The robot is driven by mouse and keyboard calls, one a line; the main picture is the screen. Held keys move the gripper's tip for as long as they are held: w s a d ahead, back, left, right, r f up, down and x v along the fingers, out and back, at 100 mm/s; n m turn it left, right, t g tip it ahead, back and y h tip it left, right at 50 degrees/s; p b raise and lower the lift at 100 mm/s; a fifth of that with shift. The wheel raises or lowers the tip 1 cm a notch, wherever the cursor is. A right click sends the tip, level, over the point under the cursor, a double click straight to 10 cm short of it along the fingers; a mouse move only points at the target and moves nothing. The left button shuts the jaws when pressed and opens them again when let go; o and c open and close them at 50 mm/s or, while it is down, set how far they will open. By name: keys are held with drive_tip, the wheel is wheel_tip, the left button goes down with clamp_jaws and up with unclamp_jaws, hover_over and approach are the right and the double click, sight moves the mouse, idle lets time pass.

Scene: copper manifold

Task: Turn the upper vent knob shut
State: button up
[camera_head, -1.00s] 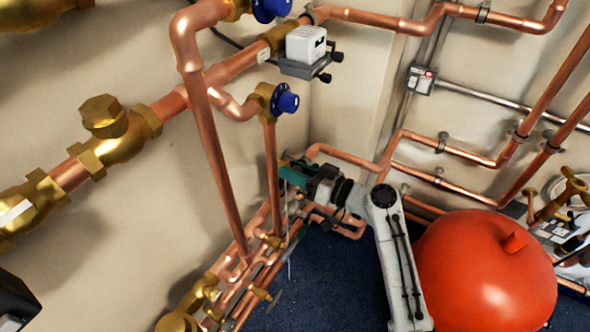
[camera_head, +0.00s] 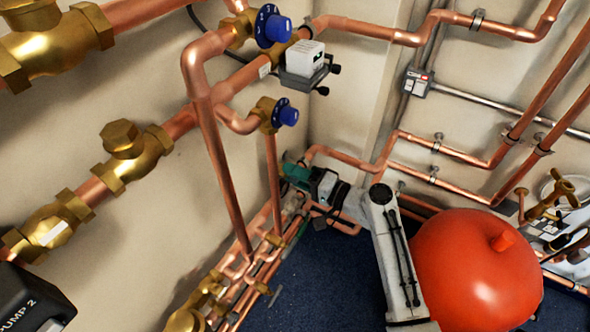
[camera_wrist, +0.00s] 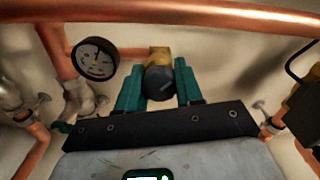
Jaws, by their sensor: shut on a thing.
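A dark round knob (camera_wrist: 159,84) on a brass fitting (camera_wrist: 158,54) shows in the wrist view. My gripper (camera_wrist: 160,72) has its two teal fingers on either side of this knob and is shut on it. In the head view my gripper (camera_head: 291,172) is low by the wall pipes, and its fingertips and the knob there are hidden. I cannot tell from the pictures whether this is the upper vent knob, or how far it is turned.
A dial gauge (camera_wrist: 95,59) is left of the knob, and a copper pipe (camera_wrist: 170,12) crosses above. In the head view, blue-capped valves (camera_head: 279,29) are on pipes above, and a red tank (camera_head: 478,270) stands right of my arm. Blue floor (camera_head: 315,285) is open below.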

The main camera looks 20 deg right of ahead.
drive_tip(key=m+p, duration=0.3)
drive_tip(key=m, duration=0.2)
drive_tip(key=shift+d+r+m, duration=0.1)
drive_tip(key=shift+m, duration=0.2)
drive_tip(key=shift+f+m+p, duration=0.2)
drive_tip(key=shift+m+p, duration=1.2)
drive_tip(key=shift+m, duration=0.7)
drive_tip(key=o, duration=1)
drive_tip(key=shift+o, duration=0.2)
drive_tip(key=shift+s, duration=0.1)
drive_tip(key=v, duration=1)
drive_tip(key=shift+s+d, duration=0.2)
drive_tip(key=shift+s, duration=0.05)
